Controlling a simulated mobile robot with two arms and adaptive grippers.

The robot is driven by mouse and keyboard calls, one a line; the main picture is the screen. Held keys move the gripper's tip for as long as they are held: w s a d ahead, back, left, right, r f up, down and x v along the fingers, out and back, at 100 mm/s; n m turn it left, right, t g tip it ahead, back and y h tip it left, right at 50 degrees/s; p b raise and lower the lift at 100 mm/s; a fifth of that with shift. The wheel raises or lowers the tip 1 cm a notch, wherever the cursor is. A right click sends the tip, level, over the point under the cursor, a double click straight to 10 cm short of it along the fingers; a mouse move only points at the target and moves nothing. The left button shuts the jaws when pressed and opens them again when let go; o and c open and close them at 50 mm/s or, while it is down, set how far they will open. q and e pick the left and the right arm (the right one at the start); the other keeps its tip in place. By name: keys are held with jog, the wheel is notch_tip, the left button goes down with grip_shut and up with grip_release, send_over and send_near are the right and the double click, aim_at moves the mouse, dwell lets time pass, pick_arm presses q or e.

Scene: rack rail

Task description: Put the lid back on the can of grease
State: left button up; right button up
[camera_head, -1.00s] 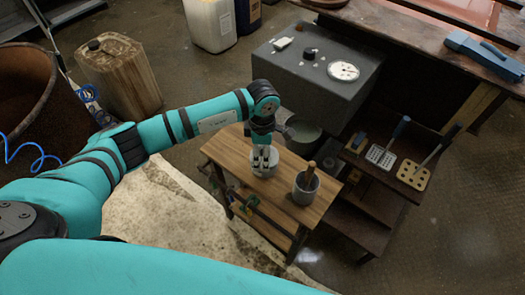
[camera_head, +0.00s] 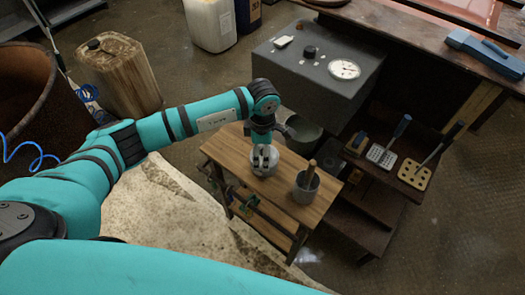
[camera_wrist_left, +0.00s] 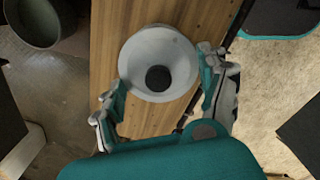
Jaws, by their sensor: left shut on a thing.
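A pale grey can (camera_head: 264,169) stands on the small wooden bench, under my left gripper (camera_head: 264,160). In the left wrist view a round, light grey piece with a dark round centre, which looks like the lid (camera_wrist_left: 137,57), lies between the two fingers of my left gripper (camera_wrist_left: 162,88). The fingers are on opposite sides of it and shut on it. It is over the can, and hides the can's mouth from the wrist. I cannot tell whether it rests flat on the rim. My right gripper is not in view.
A grey pot (camera_head: 305,190) with a wooden handle standing in it is close by on the bench (camera_head: 232,152). A dark green bucket (camera_head: 303,131) is behind the bench. A grey box with a dial (camera_head: 315,75) and a tool rack (camera_head: 398,165) are to the right.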

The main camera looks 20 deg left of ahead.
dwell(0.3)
pick_arm(q)
jog(key=o, duration=1.2)
jog(key=shift+c, duration=0.2)
jog(key=shift+r, duration=0.15)
jog(key=shift+r+p, duration=2.15)
jog(key=shift+r, duration=1.25)
grip_shut()
